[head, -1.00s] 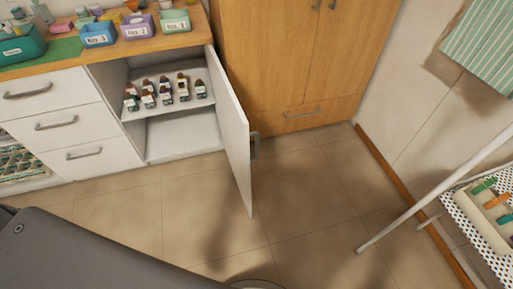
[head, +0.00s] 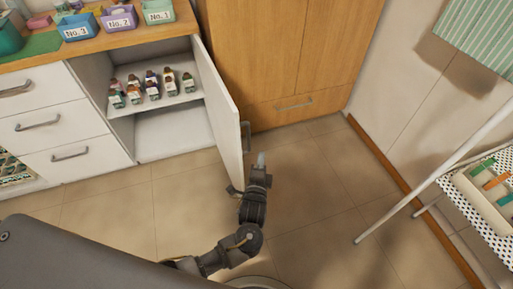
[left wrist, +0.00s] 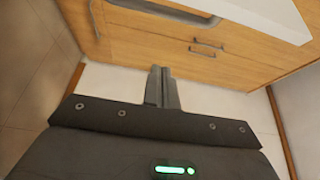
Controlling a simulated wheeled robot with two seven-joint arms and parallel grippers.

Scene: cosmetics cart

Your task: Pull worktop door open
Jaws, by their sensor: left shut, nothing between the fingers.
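The white worktop door (head: 217,105) stands wide open on the cabinet under the wooden worktop (head: 90,40). Its handle (head: 246,137) is on the outer face, near the free edge. My left gripper (head: 261,159) is just right of the door's free edge, low down near the handle; I cannot tell if it touches the door. In the left wrist view its fingers (left wrist: 162,76) are together and empty. A white panel, seemingly the door (left wrist: 255,14), crosses the top of that view. My right gripper is not in view.
Small bottles (head: 152,86) stand on the cabinet's shelf. A wooden cupboard (head: 270,60) is behind the door. A white perforated cart (head: 484,222) with slanting legs is at right. Tiled floor (head: 310,215) is clear between the door and cart.

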